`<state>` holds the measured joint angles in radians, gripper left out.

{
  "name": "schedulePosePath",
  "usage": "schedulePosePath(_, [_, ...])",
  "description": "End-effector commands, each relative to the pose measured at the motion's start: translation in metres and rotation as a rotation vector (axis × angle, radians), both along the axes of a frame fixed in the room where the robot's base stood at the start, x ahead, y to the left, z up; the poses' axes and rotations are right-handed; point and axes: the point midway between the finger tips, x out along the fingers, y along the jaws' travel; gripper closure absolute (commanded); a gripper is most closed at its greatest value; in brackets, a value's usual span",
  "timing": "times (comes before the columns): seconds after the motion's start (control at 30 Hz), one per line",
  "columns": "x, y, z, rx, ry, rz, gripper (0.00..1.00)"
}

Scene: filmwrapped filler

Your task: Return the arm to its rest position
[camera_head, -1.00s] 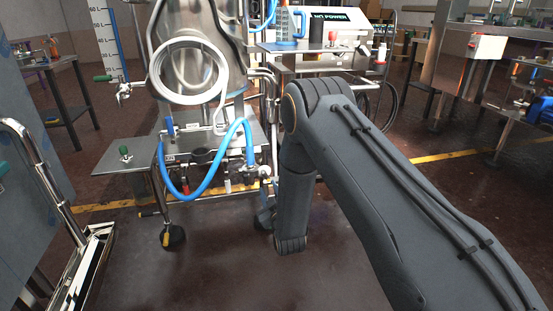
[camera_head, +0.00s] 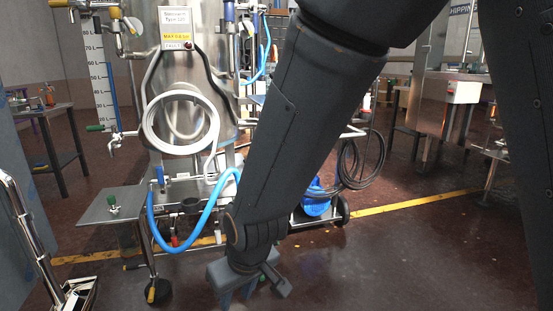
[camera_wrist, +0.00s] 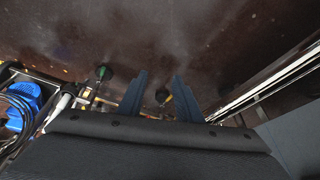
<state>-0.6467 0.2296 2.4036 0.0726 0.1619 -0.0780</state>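My arm reaches down from the upper right in the head view, with its end low in front of the steel filling machine (camera_head: 185,85). My gripper (camera_head: 238,298) hangs near the bottom edge there, pointing down, and its fingertips are partly cut off. In the wrist view my gripper (camera_wrist: 160,85) shows two blue-grey fingers standing apart with nothing between them, over the dark floor. The gripper is open and empty.
The machine carries a small side shelf (camera_head: 112,206) and a looping blue hose (camera_head: 165,240). A chrome rail frame (camera_head: 25,225) stands at the left. A yellow line (camera_head: 410,204) crosses the brown floor, which is mostly clear at right.

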Motion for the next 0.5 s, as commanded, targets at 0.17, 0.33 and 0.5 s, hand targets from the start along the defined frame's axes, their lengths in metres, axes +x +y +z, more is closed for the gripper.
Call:
schedulePosePath(0.17, [-0.063, -0.026, 0.016, -0.065, 0.124, -0.007, 0.68])
schedulePosePath(0.33, [-0.109, -0.050, 0.026, -0.121, 0.214, -0.016, 0.68])
schedulePosePath(0.5, [-0.140, -0.072, 0.040, -0.166, 0.280, -0.036, 0.68])
